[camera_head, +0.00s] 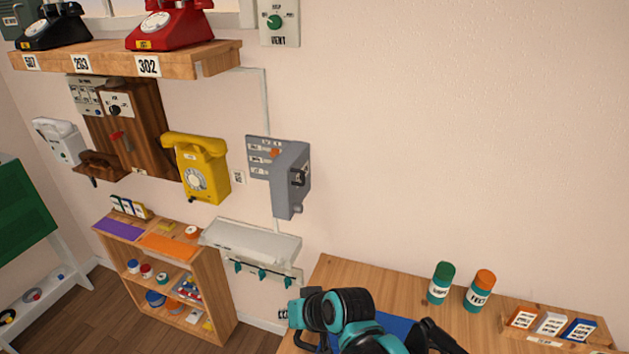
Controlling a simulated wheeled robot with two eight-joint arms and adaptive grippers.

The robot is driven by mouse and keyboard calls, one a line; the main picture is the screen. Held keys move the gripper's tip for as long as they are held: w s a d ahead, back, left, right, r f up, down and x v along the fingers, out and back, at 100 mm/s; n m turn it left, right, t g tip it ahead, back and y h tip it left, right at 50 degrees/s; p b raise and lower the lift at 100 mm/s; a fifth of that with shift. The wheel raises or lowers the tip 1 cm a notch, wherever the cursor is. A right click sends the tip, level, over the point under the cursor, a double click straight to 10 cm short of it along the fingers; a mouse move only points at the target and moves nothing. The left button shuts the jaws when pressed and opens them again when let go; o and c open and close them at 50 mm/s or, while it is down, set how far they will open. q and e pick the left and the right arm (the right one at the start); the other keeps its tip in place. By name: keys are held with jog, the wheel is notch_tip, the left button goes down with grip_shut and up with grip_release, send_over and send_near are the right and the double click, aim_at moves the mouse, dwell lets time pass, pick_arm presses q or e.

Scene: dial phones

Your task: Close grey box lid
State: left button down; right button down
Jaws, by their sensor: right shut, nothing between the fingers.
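The grey box (258,158) is mounted on the wall, right of the yellow phone. Its lid (289,183) appears swung out on the right side, with a dark latch or knob on it. The labelled panel and an orange button show at the left. My right gripper (428,325) seems to be the black part at the bottom, over the wooden desk, well below and right of the box. It is shut, holds nothing and is partly cut off. My left gripper is not in view.
A white shelf (252,243) with teal hooks juts out below the box. The yellow phone (200,168) hangs to its left. The wooden desk (390,283) holds green and orange jars and a card tray (556,329). The wall right of the box is clear.

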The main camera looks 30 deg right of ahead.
jog(key=w+d+r+m+t+y+p, duration=0.2)
jog(key=w+d+r+m+t+p, duration=0.25)
jog(key=w+d+r+m, duration=0.6)
jog(key=d+r+m+t+h+p, duration=0.1)
jog(key=d+r+t, duration=0.15)
jog(key=d, duration=0.45)
jog(key=d+r+m+t+h+p, duration=0.1)
jog(key=d+r+t, duration=0.15)
jog(key=d, duration=0.45)
jog(key=w+a+b, duration=0.2)
jog(key=w+a, duration=0.2)
jog(key=w, duration=0.8)
jog(key=shift+f, duration=0.4)
jog(key=shift+a+m, duration=0.1)
jog(key=shift+m, duration=0.15)
